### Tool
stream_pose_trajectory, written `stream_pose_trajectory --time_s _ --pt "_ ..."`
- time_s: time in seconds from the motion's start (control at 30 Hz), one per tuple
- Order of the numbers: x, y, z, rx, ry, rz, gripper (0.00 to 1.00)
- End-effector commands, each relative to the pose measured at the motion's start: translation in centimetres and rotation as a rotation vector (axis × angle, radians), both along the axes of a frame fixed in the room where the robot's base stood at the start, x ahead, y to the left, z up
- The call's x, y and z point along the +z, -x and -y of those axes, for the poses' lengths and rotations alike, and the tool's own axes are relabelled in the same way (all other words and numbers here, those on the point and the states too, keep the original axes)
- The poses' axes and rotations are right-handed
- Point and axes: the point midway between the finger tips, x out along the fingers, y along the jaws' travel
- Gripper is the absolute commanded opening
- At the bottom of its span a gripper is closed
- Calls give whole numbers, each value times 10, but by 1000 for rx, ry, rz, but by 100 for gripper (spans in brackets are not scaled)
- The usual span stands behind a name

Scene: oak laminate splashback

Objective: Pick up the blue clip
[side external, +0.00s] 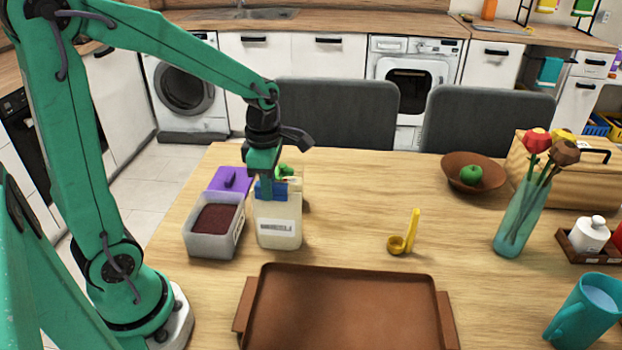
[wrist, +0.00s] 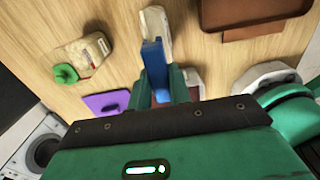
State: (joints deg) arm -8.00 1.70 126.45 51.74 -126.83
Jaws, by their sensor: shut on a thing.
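The blue clip (side external: 281,189) is at the top of a cream bag with a barcode label (side external: 279,225). My gripper (side external: 267,189) points down at the top of this bag, shut on the clip. In the wrist view, the long blue clip (wrist: 155,68) lies between my green fingers (wrist: 162,88). Its far end overlaps the pale bag (wrist: 156,20); I cannot tell whether the clip still grips the bag. The fingers hide part of the clip in the side view.
A grey container of dark red contents (side external: 215,220) stands left of the bag, a purple lid (side external: 230,180) behind it. A second bag (wrist: 80,58) with a green clip (wrist: 65,74) is close by. A brown tray (side external: 345,310) lies in front. A yellow scoop (side external: 397,244) is right.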

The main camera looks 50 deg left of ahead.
Motion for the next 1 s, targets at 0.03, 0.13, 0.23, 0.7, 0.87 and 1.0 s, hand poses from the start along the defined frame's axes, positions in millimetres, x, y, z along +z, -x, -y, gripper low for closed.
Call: stream_pose_trajectory --time_s 0.03,0.13,0.23,0.7,0.87,1.0 --pt "0 0 0 0 0 0 0" --pt "0 0 0 0 0 0 0" --pt "1 0 0 0 0 0 0" --pt "40 -1 0 0 -1 4 0" --pt "53 8 20 -7 0 4 0" --pt "67 16 40 -7 0 3 0"
